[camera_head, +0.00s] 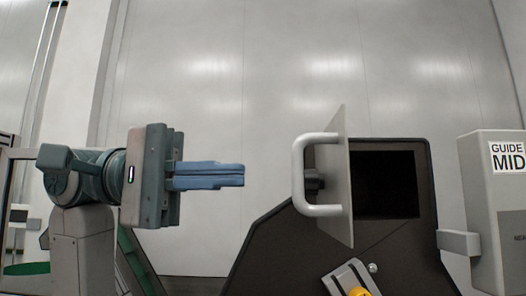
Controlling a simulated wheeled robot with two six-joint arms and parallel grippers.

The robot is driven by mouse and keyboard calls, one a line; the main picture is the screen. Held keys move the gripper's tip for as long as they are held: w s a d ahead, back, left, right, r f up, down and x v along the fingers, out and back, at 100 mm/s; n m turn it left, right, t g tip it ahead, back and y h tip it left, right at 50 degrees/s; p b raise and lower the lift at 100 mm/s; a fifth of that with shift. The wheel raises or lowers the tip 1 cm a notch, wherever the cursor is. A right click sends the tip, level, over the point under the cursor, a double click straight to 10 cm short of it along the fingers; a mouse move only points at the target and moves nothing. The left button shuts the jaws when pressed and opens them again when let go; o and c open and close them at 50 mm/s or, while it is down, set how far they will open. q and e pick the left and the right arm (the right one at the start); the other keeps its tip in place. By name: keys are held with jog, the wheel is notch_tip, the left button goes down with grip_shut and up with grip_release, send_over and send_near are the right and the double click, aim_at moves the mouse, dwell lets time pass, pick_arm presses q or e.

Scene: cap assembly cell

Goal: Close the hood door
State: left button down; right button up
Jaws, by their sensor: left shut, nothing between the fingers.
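The hood door (338,178) is a light grey panel seen nearly edge-on, standing open at the left side of a dark opening (388,184) in the black hood (398,247). A white U-shaped handle (298,176) sticks out from the door's left face. My left gripper (243,175) comes in from the left at about the handle's height. Its blue fingers are shut with nothing between them, and a gap separates the tips from the handle. My right gripper is not in view.
A grey box labelled GUIDE MID (487,215) stands at the right, with a bracket reaching toward the hood. A metal plate with a yellow knob (357,291) sits on the hood's lower front. A plain light wall (250,80) lies behind.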

aim_at(333, 209)
pick_arm(q)
jog(key=p+x, duration=0.2)
jog(key=x, duration=0.2)
jog(key=shift+s+d, duration=0.1)
jog(key=shift+d, duration=0.25)
jog(key=shift+f, duration=0.1)
